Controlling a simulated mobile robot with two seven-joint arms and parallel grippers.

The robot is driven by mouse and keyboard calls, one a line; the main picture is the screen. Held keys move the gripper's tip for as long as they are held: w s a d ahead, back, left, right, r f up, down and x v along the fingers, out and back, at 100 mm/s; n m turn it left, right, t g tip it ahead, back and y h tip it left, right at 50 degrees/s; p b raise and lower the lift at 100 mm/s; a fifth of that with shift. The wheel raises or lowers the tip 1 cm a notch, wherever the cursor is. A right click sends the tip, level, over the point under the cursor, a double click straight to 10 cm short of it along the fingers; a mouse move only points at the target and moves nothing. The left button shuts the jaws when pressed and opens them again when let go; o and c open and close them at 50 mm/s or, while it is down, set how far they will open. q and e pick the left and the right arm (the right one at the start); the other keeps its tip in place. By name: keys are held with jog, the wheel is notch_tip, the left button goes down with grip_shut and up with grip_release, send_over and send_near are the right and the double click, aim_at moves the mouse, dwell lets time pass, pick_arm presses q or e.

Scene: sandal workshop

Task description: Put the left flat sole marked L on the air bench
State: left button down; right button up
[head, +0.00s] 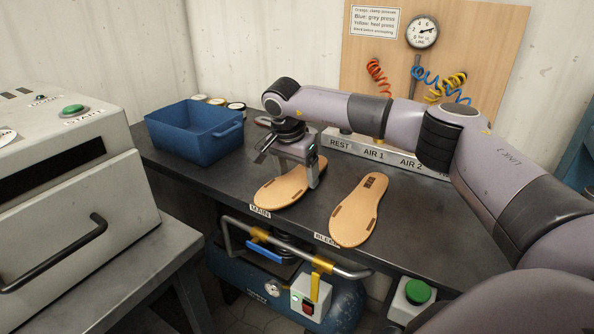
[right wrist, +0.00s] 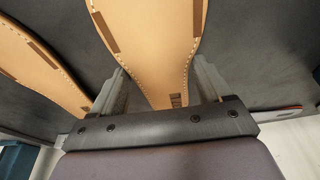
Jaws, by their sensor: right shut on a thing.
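Two tan flat soles with dark patches are at the dark air bench (head: 400,222). One sole (head: 275,195) is on the left, behind the MAIN label, and my right gripper (head: 299,176) is shut on it across its narrow part. In the right wrist view this sole (right wrist: 152,42) runs between the two fingers. I cannot tell whether it rests on the bench or is just above it. The other sole (head: 356,212) lies flat to its right, behind the BLEED label. Its dark mark is too small to read, and no L is legible on either. My left gripper is not in view.
A blue bin (head: 190,142) stands on the bench at the back left, with small round tins behind it. A label rail (head: 405,161) and a pegboard with a gauge (head: 423,32) and coiled hoses are behind. A grey press (head: 75,190) stands at left.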

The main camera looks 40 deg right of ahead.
jog(key=shift+f, duration=0.4)
dwell(0.3)
jog(key=o, duration=1)
jog(key=v, duration=0.7)
